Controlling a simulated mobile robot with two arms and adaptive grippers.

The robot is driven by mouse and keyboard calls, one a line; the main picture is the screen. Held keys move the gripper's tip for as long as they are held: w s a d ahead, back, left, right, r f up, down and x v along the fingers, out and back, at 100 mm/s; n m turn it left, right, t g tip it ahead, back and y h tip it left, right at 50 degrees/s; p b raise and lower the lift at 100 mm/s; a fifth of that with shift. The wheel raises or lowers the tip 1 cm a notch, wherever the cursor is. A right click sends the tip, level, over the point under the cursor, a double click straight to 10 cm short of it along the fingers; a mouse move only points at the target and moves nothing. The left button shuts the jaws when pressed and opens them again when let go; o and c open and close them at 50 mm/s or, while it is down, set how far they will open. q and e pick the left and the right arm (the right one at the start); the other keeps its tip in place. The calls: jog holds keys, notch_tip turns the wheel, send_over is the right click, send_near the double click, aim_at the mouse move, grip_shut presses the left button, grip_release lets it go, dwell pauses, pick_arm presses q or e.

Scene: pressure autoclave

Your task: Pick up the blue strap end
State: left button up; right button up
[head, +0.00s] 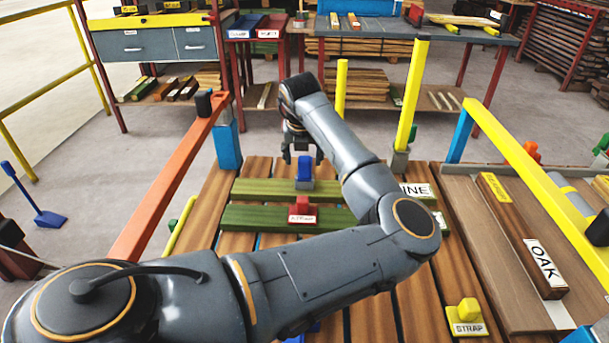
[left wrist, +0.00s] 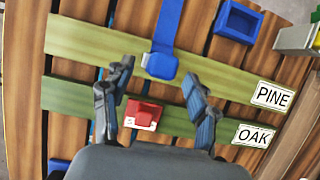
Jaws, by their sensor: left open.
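The blue strap end (left wrist: 160,64) is a thick blue block at the end of a blue strap (left wrist: 168,25) that comes down from the top in the left wrist view. It lies over the far green board (left wrist: 95,42). In the head view the blue strap end (head: 305,172) shows just below my left gripper (head: 303,155). In the left wrist view my left gripper (left wrist: 159,72) is open, with one finger on each side of the strap end; no contact is visible. A red labelled block (left wrist: 143,114) sits on the nearer green board. My right gripper is not in view.
The green boards lie across brown slats (head: 415,300), with PINE and OAK labels at their right ends. A blue socket (left wrist: 237,20) is beside the strap. Orange (head: 165,180) and yellow (head: 540,180) rails flank the slats. A yellow STRAP block (head: 468,318) stands at front right.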

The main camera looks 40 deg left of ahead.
aim_at(304, 173)
pick_arm(q)
jog(key=x, duration=0.4)
jog(key=shift+w+f+b, duration=0.1)
jog(key=shift+f+b, duration=0.15)
jog(key=shift+b, duration=0.05)
grip_shut()
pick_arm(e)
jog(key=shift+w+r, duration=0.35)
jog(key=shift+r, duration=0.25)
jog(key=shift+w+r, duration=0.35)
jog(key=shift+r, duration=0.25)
pick_arm(q)
jog(key=shift+r, duration=0.1)
